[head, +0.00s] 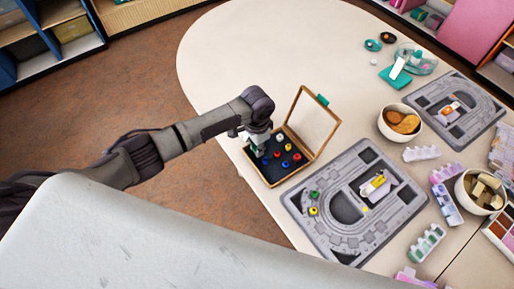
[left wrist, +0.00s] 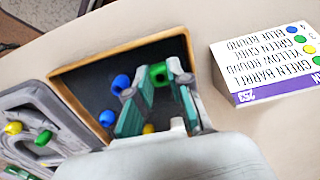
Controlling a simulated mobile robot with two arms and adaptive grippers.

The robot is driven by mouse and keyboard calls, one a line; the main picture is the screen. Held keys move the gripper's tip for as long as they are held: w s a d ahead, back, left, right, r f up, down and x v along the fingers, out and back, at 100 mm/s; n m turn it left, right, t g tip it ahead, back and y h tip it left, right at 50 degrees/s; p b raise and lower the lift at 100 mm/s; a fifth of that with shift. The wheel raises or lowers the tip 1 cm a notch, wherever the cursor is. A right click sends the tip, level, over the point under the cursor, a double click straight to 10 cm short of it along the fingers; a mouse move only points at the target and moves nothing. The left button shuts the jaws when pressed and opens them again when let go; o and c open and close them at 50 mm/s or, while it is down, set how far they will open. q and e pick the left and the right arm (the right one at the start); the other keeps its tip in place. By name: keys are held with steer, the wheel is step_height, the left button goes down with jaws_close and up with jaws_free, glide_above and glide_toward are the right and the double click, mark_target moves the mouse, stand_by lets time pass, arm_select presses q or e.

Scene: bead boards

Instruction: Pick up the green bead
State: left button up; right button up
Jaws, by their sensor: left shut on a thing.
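The green bead (left wrist: 159,75) shows between the fingertips of my left gripper (left wrist: 154,88) in the left wrist view. The fingers are shut on it, over the dark inside of a wooden-framed box (left wrist: 88,62). In the head view my left gripper (head: 258,142) is at the left part of this open box (head: 268,183); the arm and fingers hide the bead there. Two blue beads (left wrist: 121,83) and a yellow bead (left wrist: 149,129) lie in the box near the fingers. Another green bead (left wrist: 43,137) lies on the grey bead board. My right gripper is not in view.
The grey bead board (head: 330,232) lies right of the box and holds green and yellow beads. The box's raised lid (head: 312,122) stands at its back. A printed card block (left wrist: 262,62) is beside the box. Bowls and a second board (head: 470,92) stand farther right.

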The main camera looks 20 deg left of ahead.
arm_select(q)
steer(key=r, duration=0.4)
steer(key=shift+d+r, duration=0.15)
steer(key=shift+d, duration=0.25)
steer(key=s+d+r+b, duration=0.2)
steer(key=d+r, duration=0.4)
steer(key=d, duration=0.4)
steer(key=shift+s+d+r, duration=0.25)
steer(key=shift+s+d, duration=0.05)
steer(key=shift+s, duration=0.25)
